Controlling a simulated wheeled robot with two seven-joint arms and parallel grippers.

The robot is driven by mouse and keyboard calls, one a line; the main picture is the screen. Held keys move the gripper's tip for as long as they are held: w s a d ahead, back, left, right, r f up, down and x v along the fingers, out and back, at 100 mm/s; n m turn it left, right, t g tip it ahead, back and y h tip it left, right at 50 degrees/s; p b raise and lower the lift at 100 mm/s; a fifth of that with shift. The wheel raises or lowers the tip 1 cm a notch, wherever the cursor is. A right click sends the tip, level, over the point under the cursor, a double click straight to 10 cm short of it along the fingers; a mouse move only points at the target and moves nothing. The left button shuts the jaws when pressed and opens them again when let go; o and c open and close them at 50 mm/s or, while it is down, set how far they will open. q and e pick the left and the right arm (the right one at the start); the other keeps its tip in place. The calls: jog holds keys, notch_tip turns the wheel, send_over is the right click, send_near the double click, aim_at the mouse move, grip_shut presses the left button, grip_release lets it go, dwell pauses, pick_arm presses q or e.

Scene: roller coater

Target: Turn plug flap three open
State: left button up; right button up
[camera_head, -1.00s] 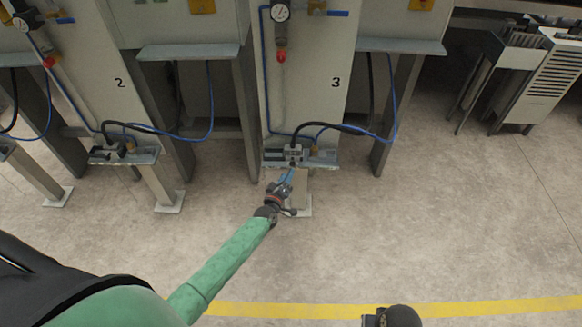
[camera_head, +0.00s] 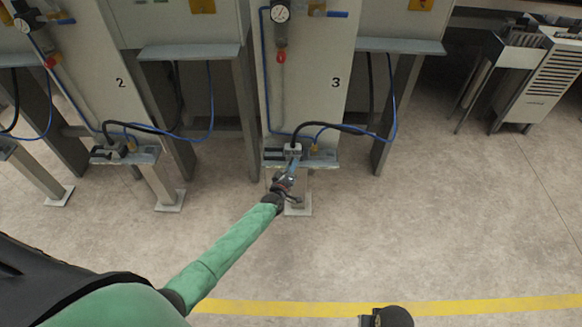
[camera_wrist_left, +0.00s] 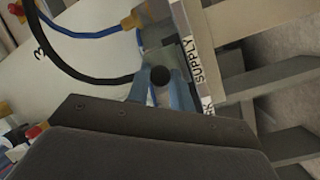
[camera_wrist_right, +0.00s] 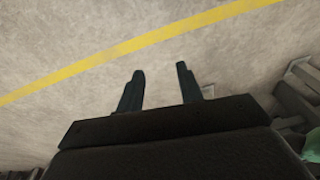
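The small grey plug box of station three (camera_head: 292,150) sits on a narrow shelf below the number 3. A black cable and a blue hose run to it. My left gripper (camera_head: 293,168) is right in front of this box, at the shelf's front edge. In the left wrist view its blue fingers (camera_wrist_left: 162,88) are apart. A dark round end (camera_wrist_left: 160,75) shows between them; contact cannot be told. The flap itself is hard to make out behind the fingers. My right gripper (camera_wrist_right: 158,82) is open and empty over the bare floor.
The shelf (camera_head: 325,160) carries "SUPPLY" lettering (camera_wrist_left: 197,60) on its edge. A metal post under it stands on a floor plate (camera_head: 298,210). Station two's similar shelf (camera_head: 145,156) is to the left. The floor in front, with its yellow line (camera_head: 480,307), is clear.

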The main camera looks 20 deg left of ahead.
pick_arm(q)
grip_shut()
pick_arm(e)
jog(key=shift+s+r, duration=0.1)
jog(key=shift+s+r, duration=0.1)
jog(key=shift+r, duration=0.2)
